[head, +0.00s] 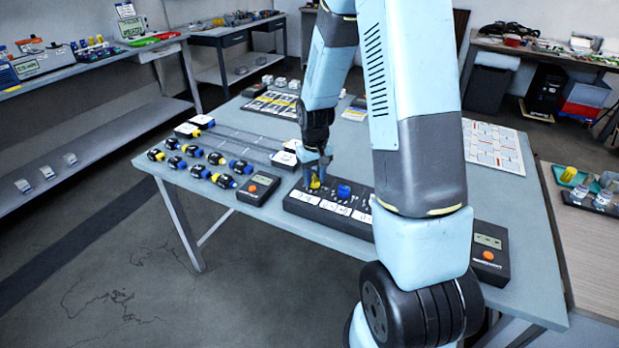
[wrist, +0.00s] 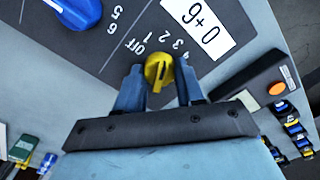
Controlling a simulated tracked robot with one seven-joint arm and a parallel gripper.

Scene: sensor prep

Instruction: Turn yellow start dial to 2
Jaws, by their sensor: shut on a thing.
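The yellow start dial (head: 315,183) stands at the left end of a black control panel (head: 293,207) on the light blue table. In the wrist view the yellow dial (wrist: 159,72) sits between the two fingers of my gripper (wrist: 160,85), which is shut on it. The marks OFF, 1, 2, 3 and 4 show on the panel face (wrist: 122,66) around the dial. A dark line runs on the knob; I cannot tell which mark it points at. In the head view my gripper (head: 317,172) comes down on the dial from above.
A blue dial (head: 344,191) stands beside the yellow one and also shows in the wrist view (wrist: 78,12). A small box with an orange button (head: 258,188) and several blue, black and yellow pieces (head: 194,151) lie to the left. Another such box (head: 490,252) is at the right.

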